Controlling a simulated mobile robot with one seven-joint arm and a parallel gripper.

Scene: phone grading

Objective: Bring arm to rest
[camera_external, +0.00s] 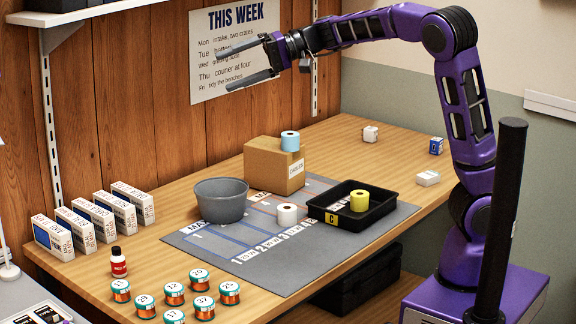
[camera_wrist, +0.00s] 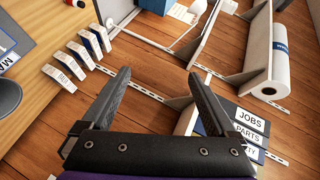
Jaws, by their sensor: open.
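My purple arm is raised high over the table and reaches to the left in the outside view. My gripper (camera_external: 252,62) is open and empty, well above the table, in front of the wall poster. In the wrist view my gripper (camera_wrist: 162,85) shows two dark fingers spread apart with nothing between them.
A grey mat (camera_external: 268,266) holds a grey bowl (camera_external: 221,204), a white roll (camera_external: 287,215) and a black tray (camera_external: 382,211) with a yellow roll (camera_external: 359,201). A cardboard box (camera_external: 270,166) carries a blue roll (camera_external: 290,141). A black post (camera_external: 503,210) stands front right.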

